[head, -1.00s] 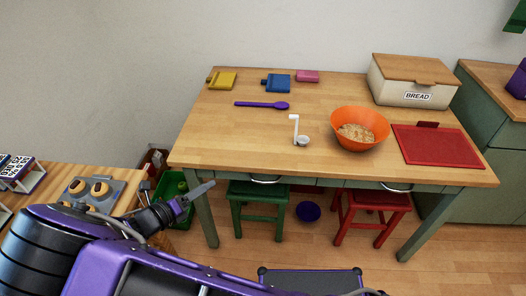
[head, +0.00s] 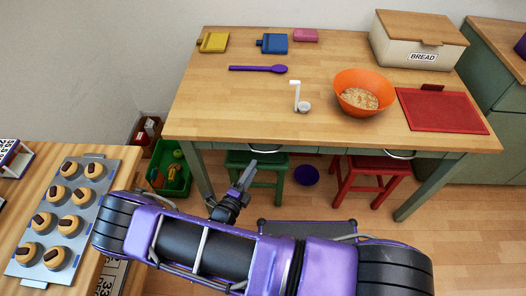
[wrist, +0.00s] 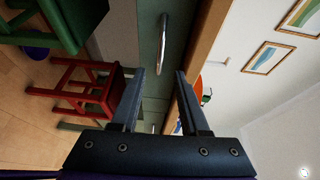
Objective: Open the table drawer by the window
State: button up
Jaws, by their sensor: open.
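The wooden table (head: 230,110) has a green apron with two drawers under its front edge. The left drawer's metal handle (head: 264,149) is above the green stool, and the right drawer's handle (head: 400,155) is above the red stool. Both drawers look shut. No window is in view, so I cannot tell which drawer is beside it. My gripper (head: 247,170) is open and empty, in front of the table near the left handle. In the wrist view my gripper (wrist: 160,75) has its fingers apart, with the left handle (wrist: 162,42) beyond the tips, not between them.
A green stool (head: 255,170) and a red stool (head: 370,178) stand under the table. An orange bowl (head: 345,85), a red board (head: 440,110) and a bread box (head: 400,48) are on top. A counter with a tray (head: 52,215) stands left. A green crate (head: 170,170) is on the floor.

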aim_at(263, 152)
jog(key=x, duration=0.9)
jog(key=shift+a, duration=0.1)
grip_shut()
dwell(1.1)
